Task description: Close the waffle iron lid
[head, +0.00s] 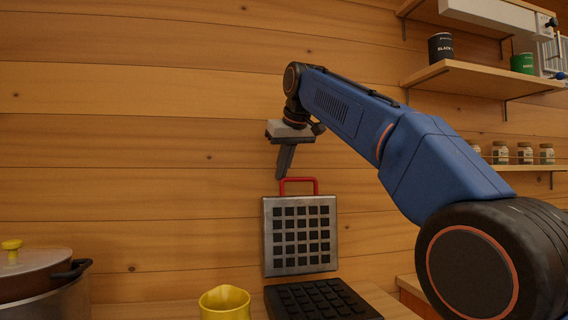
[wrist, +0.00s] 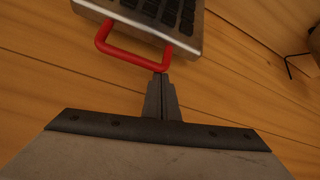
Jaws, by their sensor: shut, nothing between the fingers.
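The waffle iron stands open on the counter. Its lid (head: 300,236) is upright, with a silver rim, a dark gridded inner face and a red handle (head: 299,181) on top. Its black lower plate (head: 322,301) lies flat in front. My gripper (head: 282,178) is shut and empty, pointing down at the handle's upper left. In the wrist view, the shut fingertips (wrist: 161,75) are close to the near bar of the red handle (wrist: 132,54), by its right corner. I cannot tell whether they touch it. The lid's edge (wrist: 140,24) shows beyond.
A yellow jug (head: 225,303) stands just left of the lower plate. A lidded pot (head: 40,283) is at the far left. Shelves (head: 476,76) with jars and cans hang at the right. The log wall (head: 150,130) is close behind the lid.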

